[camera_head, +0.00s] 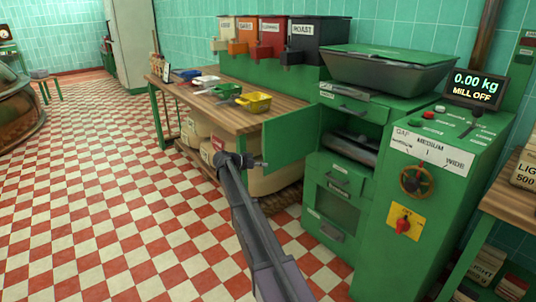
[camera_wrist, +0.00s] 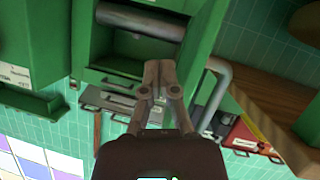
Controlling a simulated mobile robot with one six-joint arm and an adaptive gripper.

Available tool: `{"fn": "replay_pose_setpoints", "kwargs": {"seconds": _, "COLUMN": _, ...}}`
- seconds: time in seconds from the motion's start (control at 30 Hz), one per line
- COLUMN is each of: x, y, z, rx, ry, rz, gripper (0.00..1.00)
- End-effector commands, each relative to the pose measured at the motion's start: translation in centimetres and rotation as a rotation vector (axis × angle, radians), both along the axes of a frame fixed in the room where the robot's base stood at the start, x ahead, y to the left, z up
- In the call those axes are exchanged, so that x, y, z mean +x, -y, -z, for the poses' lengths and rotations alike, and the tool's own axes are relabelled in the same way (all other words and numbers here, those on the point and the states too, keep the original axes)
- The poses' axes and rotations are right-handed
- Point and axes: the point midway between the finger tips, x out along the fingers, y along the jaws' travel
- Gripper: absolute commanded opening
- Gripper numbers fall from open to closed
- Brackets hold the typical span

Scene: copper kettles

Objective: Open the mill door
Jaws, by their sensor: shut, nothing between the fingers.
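The green mill (camera_head: 400,215) stands at the right in the head view. Its green door (camera_head: 290,138) is swung out to the left, and the compartment behind it shows a dark metal roller (camera_head: 352,148). In the wrist view the roller (camera_wrist: 140,22) and a green panel that looks like the door (camera_wrist: 203,35) appear beyond the fingers. My gripper (camera_head: 247,160) is just left of the door's free edge; whether it touches is unclear. In the wrist view my gripper (camera_wrist: 158,68) is shut and empty, with a grey curved bar (camera_wrist: 217,82), likely the handle, to its right.
A wooden table (camera_head: 215,115) with a yellow scoop (camera_head: 254,102) and a green scoop stands behind the door, with sacks (camera_head: 270,182) below. A display (camera_head: 475,88) reads "0.00 kg, MILL OFF". Lower drawers (camera_head: 335,195) sit under the compartment.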

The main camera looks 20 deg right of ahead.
Motion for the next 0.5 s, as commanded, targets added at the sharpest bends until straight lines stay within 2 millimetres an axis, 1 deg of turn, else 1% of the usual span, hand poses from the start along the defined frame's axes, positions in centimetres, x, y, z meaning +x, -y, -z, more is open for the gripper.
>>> {"fn": "replay_pose_setpoints", "kwargs": {"seconds": 0.03, "x": -1.6, "y": 0.5, "z": 0.5, "rx": 0.022, "ry": -0.01, "rz": -0.031, "gripper": 0.0}}
{"fn": "replay_pose_setpoints", "kwargs": {"seconds": 0.2, "x": -3.9, "y": 1.6, "z": 1.6, "rx": 0.081, "ry": -0.031, "rz": -0.132, "gripper": 0.0}}
{"fn": "replay_pose_setpoints", "kwargs": {"seconds": 0.33, "x": -4.2, "y": 2.6, "z": 1.8, "rx": 0.093, "ry": -0.01, "rz": -0.202, "gripper": 0.0}}
{"fn": "replay_pose_setpoints", "kwargs": {"seconds": 0.5, "x": -3.1, "y": 4.5, "z": 1.1, "rx": 0.063, "ry": 0.062, "rz": -0.282, "gripper": 0.0}}
